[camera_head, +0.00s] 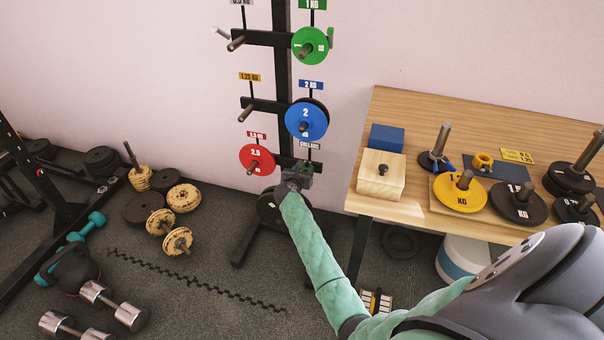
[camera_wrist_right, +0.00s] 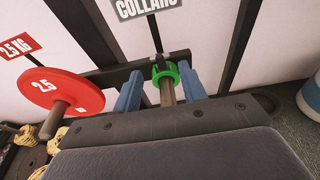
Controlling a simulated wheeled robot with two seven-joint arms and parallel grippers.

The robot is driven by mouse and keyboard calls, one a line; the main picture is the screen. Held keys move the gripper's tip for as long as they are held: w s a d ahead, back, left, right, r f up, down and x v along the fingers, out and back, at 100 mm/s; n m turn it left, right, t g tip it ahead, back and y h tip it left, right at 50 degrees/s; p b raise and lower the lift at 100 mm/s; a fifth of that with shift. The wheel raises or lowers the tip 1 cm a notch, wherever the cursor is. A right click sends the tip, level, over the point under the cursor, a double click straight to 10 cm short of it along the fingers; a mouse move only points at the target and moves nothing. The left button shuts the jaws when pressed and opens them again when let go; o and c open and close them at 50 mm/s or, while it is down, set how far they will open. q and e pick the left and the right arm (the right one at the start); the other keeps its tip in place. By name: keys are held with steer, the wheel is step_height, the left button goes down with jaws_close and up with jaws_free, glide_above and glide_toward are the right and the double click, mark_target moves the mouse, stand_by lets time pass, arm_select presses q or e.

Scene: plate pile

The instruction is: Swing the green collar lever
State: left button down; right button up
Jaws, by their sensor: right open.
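The green collar (camera_wrist_right: 166,72) sits around a peg below the COLLARS label, seen in the right wrist view. I cannot make out its lever clearly. My right gripper (camera_wrist_right: 160,78) is open, with one blue finger on each side of the collar and peg; I cannot tell whether they touch. In the head view my right gripper (camera_head: 297,175) is at the lower part of the rack post and hides the collar. My left gripper is not in view.
The red 2.5 kg plate (camera_head: 257,159) hangs just left of my right gripper. The blue plate (camera_head: 306,119) and green plate (camera_head: 310,45) hang above. A wooden table (camera_head: 420,112) with plates and blocks stands at the right. Dumbbells (camera_head: 112,306) lie on the left floor.

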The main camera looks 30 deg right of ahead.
mark_target(307, 163)
steer(key=shift+w+d, duration=0.2)
steer(key=shift+x, duration=1.75)
steer(key=c, duration=0.5)
